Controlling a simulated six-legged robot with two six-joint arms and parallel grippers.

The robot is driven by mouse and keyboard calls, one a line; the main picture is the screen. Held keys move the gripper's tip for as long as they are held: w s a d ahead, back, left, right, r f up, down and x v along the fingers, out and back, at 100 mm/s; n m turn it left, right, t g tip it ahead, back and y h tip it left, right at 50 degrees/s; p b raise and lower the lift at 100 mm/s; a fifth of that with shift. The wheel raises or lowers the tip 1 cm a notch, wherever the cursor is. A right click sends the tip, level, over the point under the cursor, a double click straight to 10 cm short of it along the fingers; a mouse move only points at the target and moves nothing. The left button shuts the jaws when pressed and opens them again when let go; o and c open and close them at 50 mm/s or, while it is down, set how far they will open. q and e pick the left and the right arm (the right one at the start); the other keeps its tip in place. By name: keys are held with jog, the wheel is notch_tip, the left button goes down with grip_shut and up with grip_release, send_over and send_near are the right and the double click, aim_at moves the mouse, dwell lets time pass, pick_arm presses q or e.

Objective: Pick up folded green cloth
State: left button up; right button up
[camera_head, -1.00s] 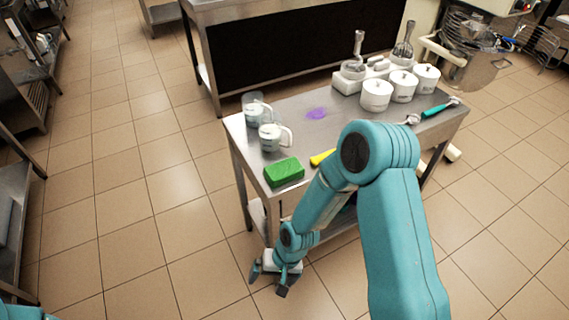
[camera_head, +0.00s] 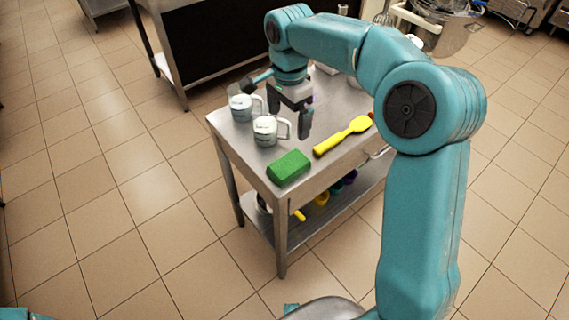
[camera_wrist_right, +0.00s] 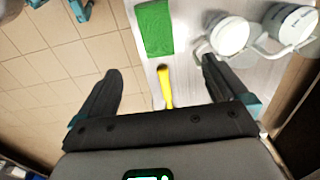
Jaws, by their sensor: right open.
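The folded green cloth (camera_head: 289,168) lies as a flat block on the near left corner of the steel table (camera_head: 239,157). My right gripper (camera_head: 279,112) is open and empty above the table, behind the cloth and near the cups. In the right wrist view the cloth (camera_wrist_right: 154,28) shows beyond the open fingers (camera_wrist_right: 160,80), at the top, apart from them. My left gripper is not in view.
Two measuring cups, one nearer (camera_head: 265,131) and one farther (camera_head: 241,107), stand left of the cloth. A yellow spatula (camera_head: 343,135) lies to its right. The lower shelf (camera_head: 322,215) holds several items. Open tiled floor lies left.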

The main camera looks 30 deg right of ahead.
send_over(289, 164)
notch_tip(289, 164, down, 10)
jog(key=shift+d+f+b, duration=0.1)
jog(key=shift+d+b, duration=0.05)
jog(key=shift+b, duration=0.15)
notch_tip(289, 164, down, 5)
jog(key=shift+w, duration=0.1)
jog(key=c, duration=1.1)
